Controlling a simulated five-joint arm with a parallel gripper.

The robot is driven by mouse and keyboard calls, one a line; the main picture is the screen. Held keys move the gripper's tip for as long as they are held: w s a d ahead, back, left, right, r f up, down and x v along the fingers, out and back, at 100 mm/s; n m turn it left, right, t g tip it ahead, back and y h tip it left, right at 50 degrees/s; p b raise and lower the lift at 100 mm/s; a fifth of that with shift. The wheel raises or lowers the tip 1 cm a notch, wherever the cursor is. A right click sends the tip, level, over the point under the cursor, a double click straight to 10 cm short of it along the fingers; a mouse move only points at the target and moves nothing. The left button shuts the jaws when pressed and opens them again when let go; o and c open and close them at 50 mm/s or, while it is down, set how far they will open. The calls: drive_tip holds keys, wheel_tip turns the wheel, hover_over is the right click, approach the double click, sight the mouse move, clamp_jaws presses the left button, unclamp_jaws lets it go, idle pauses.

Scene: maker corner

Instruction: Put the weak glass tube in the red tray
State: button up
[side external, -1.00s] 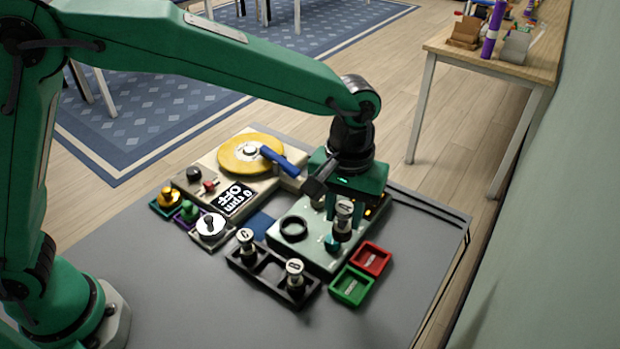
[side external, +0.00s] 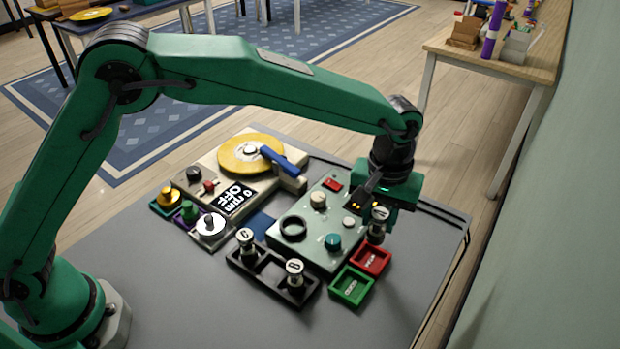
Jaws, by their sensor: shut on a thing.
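My gripper (side external: 376,204) is shut on a tube (side external: 378,214) with a white labelled top and dark base. It holds the tube upright, in the picture just above the back of the red tray (side external: 384,268). Whether the tube's base touches anything is unclear. The green tray (side external: 338,293) sits next to the red one, nearer the camera. Two more tubes with white tops, one (side external: 246,240) on the left and one marked B (side external: 294,270), stand in the black rack (side external: 270,272). The label on the held tube is too small to read surely.
A pale green tester box (side external: 318,246) with a dark ring, knobs and a red switch stands behind the trays. To its left is a device with a yellow disc (side external: 240,165), a blue arm and a display reading OFF. Small weights stand at left. The front grey tabletop is clear.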

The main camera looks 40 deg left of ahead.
sight(374, 241)
drive_tip(key=shift+f, duration=3.1)
drive_tip(key=shift+f, duration=0.5)
drive_tip(key=o, duration=1.1)
drive_tip(key=shift+c, duration=0.2)
drive_tip(key=shift+r, duration=3.5)
